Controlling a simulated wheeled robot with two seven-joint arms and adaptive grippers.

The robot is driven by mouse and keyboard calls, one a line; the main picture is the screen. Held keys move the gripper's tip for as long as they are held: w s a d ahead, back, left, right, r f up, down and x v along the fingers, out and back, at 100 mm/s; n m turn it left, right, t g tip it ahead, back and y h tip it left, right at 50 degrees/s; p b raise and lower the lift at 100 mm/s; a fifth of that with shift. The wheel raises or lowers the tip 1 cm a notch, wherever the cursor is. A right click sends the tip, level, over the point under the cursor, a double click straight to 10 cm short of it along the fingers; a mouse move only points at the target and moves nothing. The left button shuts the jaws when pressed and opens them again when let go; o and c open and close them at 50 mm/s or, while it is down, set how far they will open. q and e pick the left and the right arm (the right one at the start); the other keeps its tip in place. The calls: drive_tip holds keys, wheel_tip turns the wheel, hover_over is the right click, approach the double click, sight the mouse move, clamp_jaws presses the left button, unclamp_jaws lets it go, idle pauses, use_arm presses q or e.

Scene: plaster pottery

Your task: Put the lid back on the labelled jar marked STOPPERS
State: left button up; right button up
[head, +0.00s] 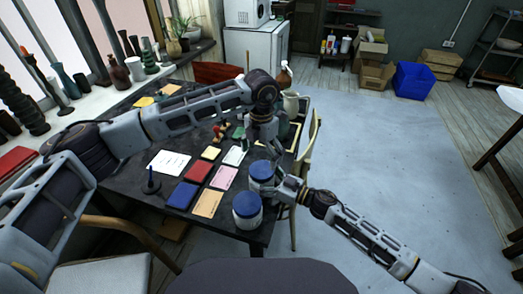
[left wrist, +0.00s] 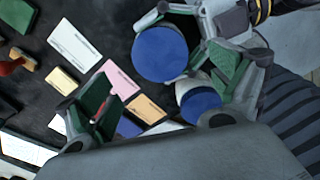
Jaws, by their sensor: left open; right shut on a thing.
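Two pale jars with blue tops stand close together at the right end of the dark table. The far jar's blue lid (head: 261,170) shows as a large disc in the left wrist view (left wrist: 160,53). My right gripper (head: 274,187) comes in from the right and is shut at this lid; its fingers hide part of the rim, and I cannot tell whether the lid is seated. The near jar (head: 247,213) has its blue lid on and also shows in the left wrist view (left wrist: 200,100). No label is readable. My left gripper (head: 264,145) is open and empty, just beyond the far jar.
Coloured cards and pads, including a red pad (head: 198,171) and a pink card (head: 223,177), lie left of the jars. A dark stand (head: 151,184) is farther left. A wooden chair (head: 309,145) stands close against the table's right edge.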

sight(262, 169)
use_arm(q)
drive_tip(key=shift+f, duration=3.3)
drive_tip(key=c, duration=1)
drive_tip(key=shift+m, duration=0.9)
drive_tip(key=shift+c, duration=0.2)
drive_tip(key=o, duration=1.2)
drive_tip(key=shift+r, duration=0.1)
wheel_tip(262, 169, up, 12)
